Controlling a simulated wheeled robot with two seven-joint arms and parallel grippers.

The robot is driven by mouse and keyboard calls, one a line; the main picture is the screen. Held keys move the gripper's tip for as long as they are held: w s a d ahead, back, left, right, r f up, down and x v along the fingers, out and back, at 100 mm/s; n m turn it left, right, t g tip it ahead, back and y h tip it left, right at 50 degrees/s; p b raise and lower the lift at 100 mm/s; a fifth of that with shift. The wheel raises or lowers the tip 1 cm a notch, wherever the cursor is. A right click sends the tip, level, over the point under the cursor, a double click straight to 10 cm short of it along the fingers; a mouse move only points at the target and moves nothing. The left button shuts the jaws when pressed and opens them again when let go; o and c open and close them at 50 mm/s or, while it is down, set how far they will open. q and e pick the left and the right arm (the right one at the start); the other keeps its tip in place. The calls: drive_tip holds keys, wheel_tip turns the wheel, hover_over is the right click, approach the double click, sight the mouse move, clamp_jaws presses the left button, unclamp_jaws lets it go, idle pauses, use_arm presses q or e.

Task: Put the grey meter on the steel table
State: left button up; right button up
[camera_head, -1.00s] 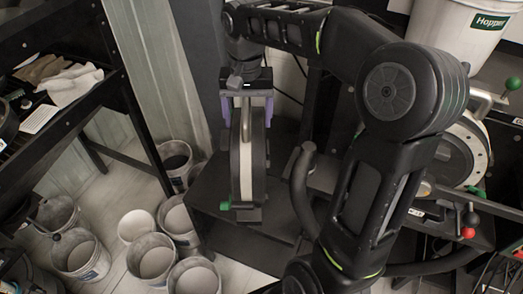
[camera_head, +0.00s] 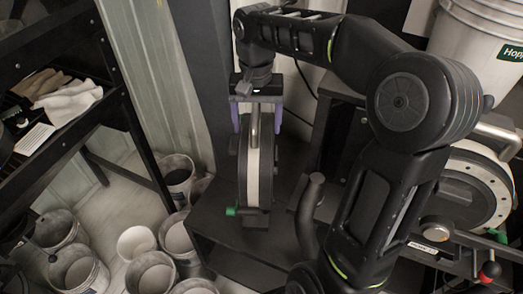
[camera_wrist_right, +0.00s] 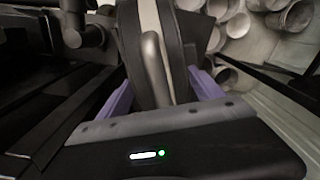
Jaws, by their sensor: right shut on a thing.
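The grey meter (camera_head: 253,175) is a narrow upright disc with a dark rim, a pale band, a metal handle and a green tab near its bottom. My right gripper (camera_head: 257,118) has its purple fingers shut on the meter's upper part, from above. In the right wrist view the meter (camera_wrist_right: 150,25) stands between the fingers of the gripper (camera_wrist_right: 162,88), with the handle along its middle. Below the meter is a dark flat-topped table (camera_head: 215,222); I cannot tell whether the meter touches it, or whether this is the steel table. My left gripper is out of view.
A black rack (camera_head: 125,100) with cloths (camera_head: 70,95) stands at left. Several buckets (camera_head: 80,272) stand on the floor at lower left. A round machine housing (camera_head: 490,185) and a white hopper (camera_head: 478,45) are at right. A dark upright pipe (camera_head: 308,215) stands close right of the meter.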

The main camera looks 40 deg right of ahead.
sight(257, 111)
drive_tip(key=shift+w+f+p, duration=0.1)
drive_tip(key=shift+f+p, duration=0.2)
drive_tip(key=shift+f, duration=2.1)
drive_tip(key=shift+f+p, duration=0.3)
drive_tip(key=shift+f, duration=1.6)
drive_tip(key=o, duration=2.1)
drive_tip(key=shift+f, duration=0.2)
wheel_tip(257, 111, up, 12)
drive_tip(key=shift+r+b, duration=0.1)
drive_tip(key=shift+b, duration=0.45)
drive_tip(key=shift+o, duration=0.2)
